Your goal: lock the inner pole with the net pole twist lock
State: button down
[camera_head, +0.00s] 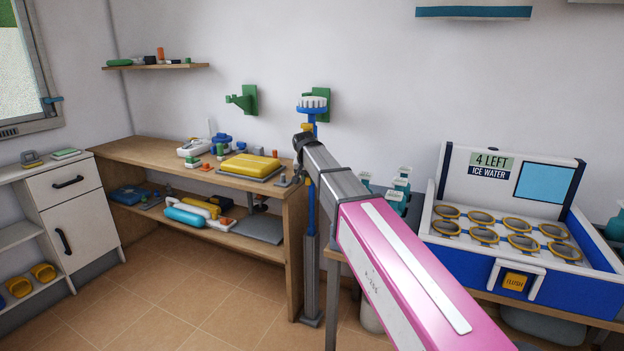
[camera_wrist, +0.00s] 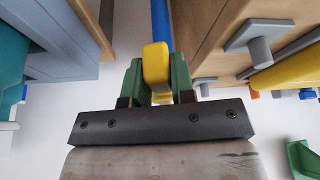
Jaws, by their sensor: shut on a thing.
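The pole stands upright beside the wooden bench in the head view. Its blue inner pole (camera_head: 311,208) runs down into a thicker grey outer pole (camera_head: 311,265), with a white-and-blue brush-like head (camera_head: 312,104) on top. In the wrist view, the green fingers of my gripper (camera_wrist: 157,84) are shut on a yellow piece, which looks like the twist lock (camera_wrist: 156,60). The blue pole (camera_wrist: 161,20) extends just beyond it. I cannot tell how far the lock is turned.
The wooden bench (camera_head: 150,152) stands left of the pole, with a yellow case (camera_head: 250,165) and tools on it. At the right, a blue-and-white ice water box (camera_head: 455,262) stands on a table. Green wall brackets (camera_head: 243,99) are behind. The tiled floor at front left is clear.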

jog(key=shift+w+a+m+h, duration=0.1)
jog(key=shift+a+m+h, duration=0.35)
jog(key=shift+m, duration=0.65)
jog(key=c, duration=1)
grip_release()
jog(key=shift+o, duration=0.2)
jog(key=v, duration=1.1)
jog(key=shift+w+a, duration=0.1)
